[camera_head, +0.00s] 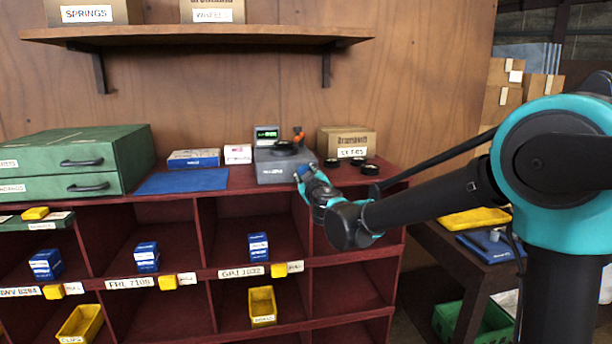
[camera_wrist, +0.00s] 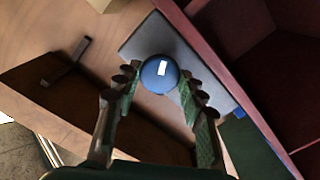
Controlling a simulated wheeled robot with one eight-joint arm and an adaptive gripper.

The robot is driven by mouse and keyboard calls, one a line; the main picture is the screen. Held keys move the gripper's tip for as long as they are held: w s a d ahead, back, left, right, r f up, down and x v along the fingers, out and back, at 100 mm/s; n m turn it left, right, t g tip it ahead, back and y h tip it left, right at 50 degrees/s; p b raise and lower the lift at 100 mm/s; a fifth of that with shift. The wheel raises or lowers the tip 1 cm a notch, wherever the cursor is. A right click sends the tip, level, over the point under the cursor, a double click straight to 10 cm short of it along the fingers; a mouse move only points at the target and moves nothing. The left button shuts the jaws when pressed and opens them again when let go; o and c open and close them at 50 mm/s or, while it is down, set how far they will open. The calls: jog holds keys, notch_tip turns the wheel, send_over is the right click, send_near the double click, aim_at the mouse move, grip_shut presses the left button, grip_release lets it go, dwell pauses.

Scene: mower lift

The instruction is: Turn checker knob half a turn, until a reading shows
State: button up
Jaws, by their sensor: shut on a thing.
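The checker is a grey box (camera_head: 272,172) on top of the red shelf unit, with a small screen (camera_head: 266,134) lit green at its back; its characters are too small to read. In the wrist view, its round blue knob (camera_wrist: 153,84) carries a white mark, which sits near the knob's middle and is slightly tilted. My gripper (camera_wrist: 160,82) has one finger on each side of the knob and is shut on it.
Blue and white boxes (camera_head: 194,159) and a blue mat (camera_head: 182,181) lie left of the checker. A cardboard box (camera_head: 346,142) and black round parts (camera_head: 370,169) are on the right. A wooden shelf (camera_head: 200,36) hangs above. Cubbies below hold small blue boxes and yellow bins.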

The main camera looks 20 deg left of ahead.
jog(key=m, duration=0.5)
jog(key=shift+m, duration=0.3)
dwell(0.4)
jog(key=o, duration=1.2)
jog(key=shift+c, duration=0.2)
jog(key=v, duration=1.2)
